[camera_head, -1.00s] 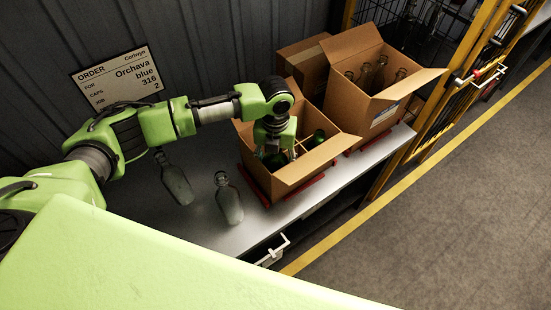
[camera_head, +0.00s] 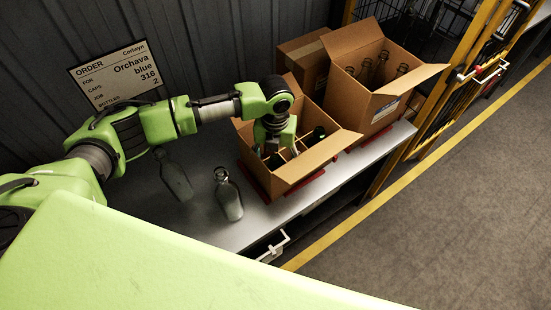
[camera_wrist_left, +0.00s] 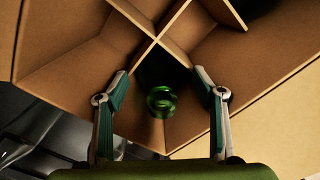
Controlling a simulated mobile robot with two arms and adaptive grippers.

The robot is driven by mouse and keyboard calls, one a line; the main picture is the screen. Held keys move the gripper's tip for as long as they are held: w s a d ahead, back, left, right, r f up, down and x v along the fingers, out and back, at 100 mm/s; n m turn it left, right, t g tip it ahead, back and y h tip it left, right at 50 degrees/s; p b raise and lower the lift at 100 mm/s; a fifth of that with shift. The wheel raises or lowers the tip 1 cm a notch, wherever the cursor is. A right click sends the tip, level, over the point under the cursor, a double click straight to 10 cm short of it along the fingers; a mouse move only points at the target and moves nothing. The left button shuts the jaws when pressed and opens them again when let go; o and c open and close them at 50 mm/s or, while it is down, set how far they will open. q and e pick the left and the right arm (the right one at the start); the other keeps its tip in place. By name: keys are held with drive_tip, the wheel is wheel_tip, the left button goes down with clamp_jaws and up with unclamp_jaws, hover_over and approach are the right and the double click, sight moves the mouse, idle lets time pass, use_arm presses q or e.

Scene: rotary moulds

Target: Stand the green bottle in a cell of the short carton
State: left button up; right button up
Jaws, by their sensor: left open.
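The short carton (camera_head: 311,160) stands open on the bench, with crossed dividers making cells. The green bottle (camera_wrist_left: 160,101) is inside one cell, seen from above in the left wrist view, where its round mouth shows and its base is hidden. In the head view it is mostly hidden by my gripper and the carton wall. My left gripper (camera_head: 277,141) is over the carton; in the left wrist view its fingers (camera_wrist_left: 160,85) are spread apart on either side of the bottle, with gaps to it. My right gripper is not in view.
Another dark green bottle (camera_head: 318,133) stands in a farther cell. A taller carton (camera_head: 391,105) with several bottles stands behind. Two clear bottles, one (camera_head: 175,177) farther left and one (camera_head: 228,198) nearer, stand on the bench (camera_head: 215,232). An order sign (camera_head: 118,75) is behind.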

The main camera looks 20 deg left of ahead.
use_arm(q)
drive_tip(key=shift+o, duration=0.7)
wheel_tip(320, 180, up, 2)
drive_tip(key=shift+s+d+r+p, duration=0.1)
drive_tip(key=shift+p, duration=0.9)
wheel_tip(320, 180, up, 8)
drive_tip(key=p, duration=0.7)
drive_tip(key=shift+s+p, duration=0.1)
drive_tip(key=shift+p, duration=0.25)
